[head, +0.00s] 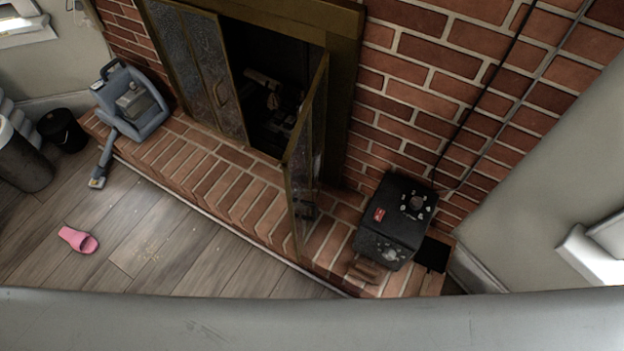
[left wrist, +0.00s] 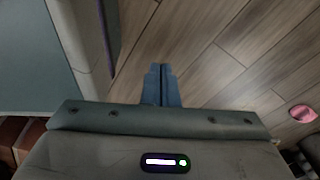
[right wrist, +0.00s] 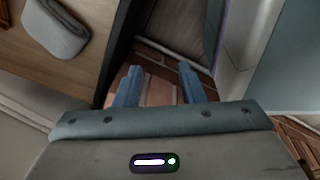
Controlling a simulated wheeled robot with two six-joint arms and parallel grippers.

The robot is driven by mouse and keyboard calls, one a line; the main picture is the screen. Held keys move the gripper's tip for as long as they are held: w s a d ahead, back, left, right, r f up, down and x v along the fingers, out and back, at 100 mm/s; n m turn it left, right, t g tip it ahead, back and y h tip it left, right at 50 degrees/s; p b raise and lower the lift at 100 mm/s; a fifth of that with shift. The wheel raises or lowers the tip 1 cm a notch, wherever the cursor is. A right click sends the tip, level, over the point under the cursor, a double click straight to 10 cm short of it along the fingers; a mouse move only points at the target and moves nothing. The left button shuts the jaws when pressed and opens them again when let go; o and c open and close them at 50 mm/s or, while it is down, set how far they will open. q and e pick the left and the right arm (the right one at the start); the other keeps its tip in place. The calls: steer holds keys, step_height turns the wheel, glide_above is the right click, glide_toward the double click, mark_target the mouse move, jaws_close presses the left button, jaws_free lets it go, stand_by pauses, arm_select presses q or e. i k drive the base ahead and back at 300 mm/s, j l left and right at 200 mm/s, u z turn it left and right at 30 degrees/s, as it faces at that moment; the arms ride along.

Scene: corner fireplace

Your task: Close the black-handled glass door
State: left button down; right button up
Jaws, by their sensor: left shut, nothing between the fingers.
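In the head view, a brass-framed glass door (head: 304,150) on the right side of the fireplace stands open, jutting out over the brick hearth. A small dark shape low by this door may be its handle, but I cannot be sure. The folding glass door on the left (head: 190,70) covers the left of the opening. In the left wrist view my left gripper (left wrist: 162,72) is shut and empty above the wooden floor. In the right wrist view my right gripper (right wrist: 158,76) is open, with brick visible beyond its fingers and nothing held. Neither gripper shows in the head view.
A black box with a dial (head: 397,222) stands on the hearth right of the open door. A blue-grey vacuum (head: 130,105) stands at the hearth's left end. A pink slipper (head: 78,239) lies on the floor (head: 150,250), which is otherwise mostly clear.

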mark_target(306, 166)
steer(key=k+j, duration=0.1)
steer(key=j, duration=0.7)
steer(key=k+j, duration=0.1)
steer(key=j, duration=0.7)
steer(key=u, duration=0.05)
